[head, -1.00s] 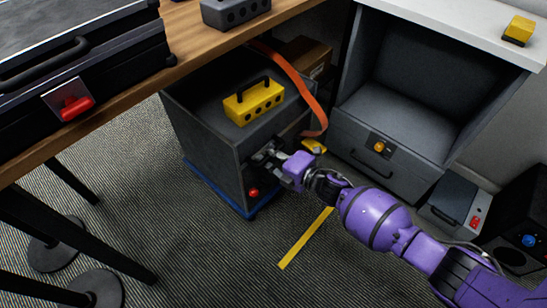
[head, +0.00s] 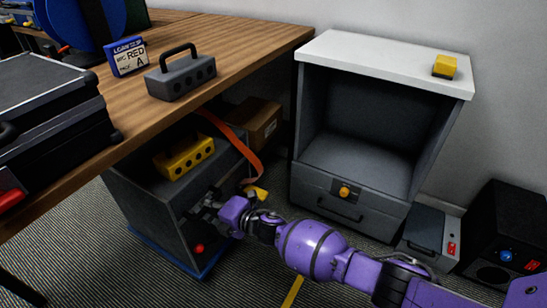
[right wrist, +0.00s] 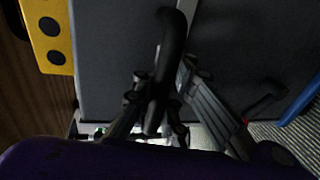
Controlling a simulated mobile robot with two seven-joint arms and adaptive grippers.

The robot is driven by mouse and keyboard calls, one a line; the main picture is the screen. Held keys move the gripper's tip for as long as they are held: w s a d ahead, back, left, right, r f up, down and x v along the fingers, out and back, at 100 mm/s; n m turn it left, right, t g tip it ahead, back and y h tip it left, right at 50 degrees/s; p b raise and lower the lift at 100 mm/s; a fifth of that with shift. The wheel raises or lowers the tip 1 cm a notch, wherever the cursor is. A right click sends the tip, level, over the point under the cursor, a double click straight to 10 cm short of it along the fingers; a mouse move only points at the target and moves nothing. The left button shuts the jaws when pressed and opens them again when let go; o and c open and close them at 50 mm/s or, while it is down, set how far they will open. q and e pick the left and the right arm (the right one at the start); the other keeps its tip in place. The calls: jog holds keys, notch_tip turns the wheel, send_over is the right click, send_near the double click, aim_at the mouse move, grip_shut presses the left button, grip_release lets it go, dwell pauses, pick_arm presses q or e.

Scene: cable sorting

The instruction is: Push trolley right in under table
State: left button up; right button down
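The trolley (head: 155,212) is a dark grey box on a blue base (head: 170,256), standing partly under the wooden table (head: 220,67). A yellow block with holes (head: 184,158) rests on its top and also shows in the right wrist view (right wrist: 46,38). My right gripper (head: 208,205) is at the trolley's front face. In the right wrist view, my right gripper's fingers (right wrist: 178,85) close around the trolley's black handle (right wrist: 172,40). A red knob (head: 199,248) sits low on the trolley. My left gripper is not in view.
An orange strap (head: 236,145) hangs beside the trolley, with a cardboard box (head: 254,122) behind. A grey cabinet with white top (head: 350,190) stands to the right. A grey case (head: 428,235) and black box (head: 505,235) are further right. Carpet shows near the yellow floor strip (head: 292,292).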

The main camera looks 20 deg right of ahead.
jog(key=shift+w+a+r, duration=0.15)
jog(key=shift+a+r, duration=0.05)
jog(key=shift+r, duration=0.15)
jog(key=c, duration=1.7)
grip_release()
jog(key=shift+d, duration=0.15)
jog(key=shift+s+d, duration=0.25)
jog(key=shift+s, duration=0.1)
jog(key=v, duration=1.1)
jog(key=shift+s+f, duration=0.2)
jog(key=shift+s, duration=0.05)
